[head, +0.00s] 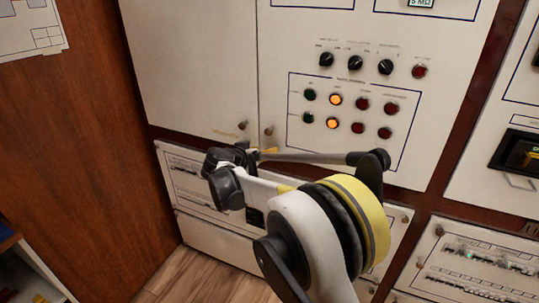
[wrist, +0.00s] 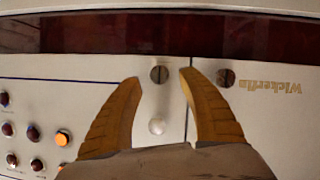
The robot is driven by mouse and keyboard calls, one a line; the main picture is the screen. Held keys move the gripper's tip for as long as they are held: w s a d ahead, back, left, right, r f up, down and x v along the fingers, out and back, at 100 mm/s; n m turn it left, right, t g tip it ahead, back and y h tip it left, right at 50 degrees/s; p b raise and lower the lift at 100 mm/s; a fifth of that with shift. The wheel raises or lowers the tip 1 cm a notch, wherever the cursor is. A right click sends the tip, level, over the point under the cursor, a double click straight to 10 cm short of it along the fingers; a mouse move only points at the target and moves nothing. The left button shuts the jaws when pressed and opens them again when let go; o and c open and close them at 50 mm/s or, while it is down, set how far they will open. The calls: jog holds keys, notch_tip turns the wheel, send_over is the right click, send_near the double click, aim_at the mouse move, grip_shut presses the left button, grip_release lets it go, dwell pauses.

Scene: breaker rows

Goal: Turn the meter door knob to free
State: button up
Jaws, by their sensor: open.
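Two slotted round knobs sit near the lower edge of the white cabinet front, on either side of a vertical seam. In the wrist view one knob (wrist: 159,74) lies between the tips of my gripper (wrist: 160,77), and the other knob (wrist: 225,77) is just right of the right fingertip. They also show in the head view as the right knob (head: 268,130) and the left knob (head: 243,125). No readable label tells which is the meter door's. My gripper's tan fingers are open and apart around the first knob; contact cannot be told.
A panel of lamps (head: 348,112) and several black rotary knobs (head: 355,62) are to the right in the head view. A wooden wall (head: 80,130) bounds the left.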

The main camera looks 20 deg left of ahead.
jog(key=shift+b+x, duration=0.4)
jog(key=shift+x, duration=1.35)
jog(key=shift+c, duration=0.4)
grip_shut()
